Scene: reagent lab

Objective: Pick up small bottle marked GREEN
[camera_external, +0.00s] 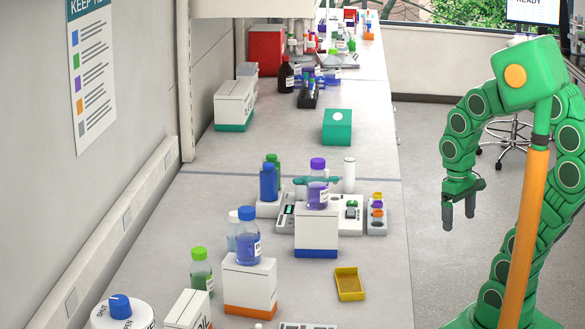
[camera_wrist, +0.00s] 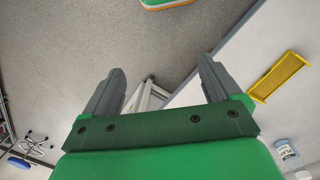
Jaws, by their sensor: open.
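A small green-capped bottle (camera_external: 201,270) with green contents stands at the left front of the bench in the external view. Its label is too small to read. Another green-capped bottle (camera_external: 273,160) stands farther back, mostly hidden behind a blue bottle (camera_external: 268,182). I cannot tell which one is marked GREEN. My gripper (camera_external: 459,212) hangs over the floor to the right of the bench, fingers down, well away from both bottles. In the wrist view my gripper (camera_wrist: 160,72) is open with nothing between its fingers.
A yellow tray (camera_external: 350,284) lies near the bench's right edge and shows in the wrist view (camera_wrist: 277,77). White boxes (camera_external: 250,284) with bottles on top crowd the front. A purple-capped bottle (camera_external: 317,185) and green box (camera_external: 337,127) stand farther back.

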